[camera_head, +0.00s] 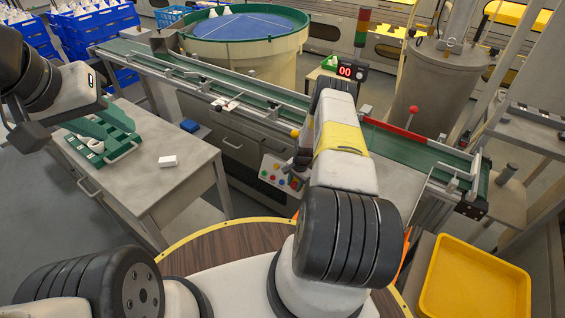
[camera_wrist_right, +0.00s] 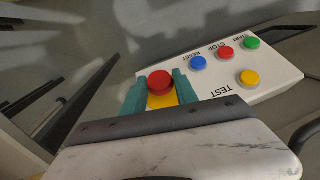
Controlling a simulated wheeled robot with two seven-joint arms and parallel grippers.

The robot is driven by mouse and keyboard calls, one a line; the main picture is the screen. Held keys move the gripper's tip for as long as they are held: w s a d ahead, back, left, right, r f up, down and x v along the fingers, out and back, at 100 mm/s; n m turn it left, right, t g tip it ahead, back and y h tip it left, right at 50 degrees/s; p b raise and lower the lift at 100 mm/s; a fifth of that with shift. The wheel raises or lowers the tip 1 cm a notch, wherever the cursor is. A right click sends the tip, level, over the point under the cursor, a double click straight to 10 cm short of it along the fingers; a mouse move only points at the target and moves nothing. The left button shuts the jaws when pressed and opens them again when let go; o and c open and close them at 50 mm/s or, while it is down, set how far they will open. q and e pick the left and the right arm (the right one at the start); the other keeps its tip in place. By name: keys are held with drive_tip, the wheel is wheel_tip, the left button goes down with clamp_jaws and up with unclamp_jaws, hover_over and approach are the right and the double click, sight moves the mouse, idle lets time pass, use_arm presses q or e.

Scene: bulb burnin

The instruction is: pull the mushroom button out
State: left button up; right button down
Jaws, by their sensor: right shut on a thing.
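The red mushroom button (camera_wrist_right: 160,82) sits on a yellow base (camera_wrist_right: 163,100) at one end of a white control panel (camera_wrist_right: 232,78). In the right wrist view the teal fingers of my right gripper (camera_wrist_right: 160,88) stand on either side of the button and are shut on it. In the head view my right arm hides the button and this gripper; part of the panel (camera_head: 281,174) shows left of the arm. My left gripper (camera_head: 101,122) is over the green tray (camera_head: 124,152) on the left bench; its teal fingers look apart, with nothing seen between them.
Blue, red, green and yellow buttons sit beside the mushroom button. A green conveyor (camera_head: 255,103) runs behind the panel. A yellow bin (camera_head: 475,285) stands at the lower right.

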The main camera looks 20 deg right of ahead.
idle(0.8)
drive_tip(key=shift+s+a+r, duration=0.3)
drive_tip(key=shift+a, duration=0.15)
drive_tip(key=c, duration=0.9)
unclamp_jaws()
drive_tip(key=shift+c, duration=0.2)
wheel_tip(320, 180, up, 8)
drive_tip(key=s, duration=0.1)
drive_tip(key=shift+d, duration=0.35)
drive_tip(key=shift+f, duration=0.15)
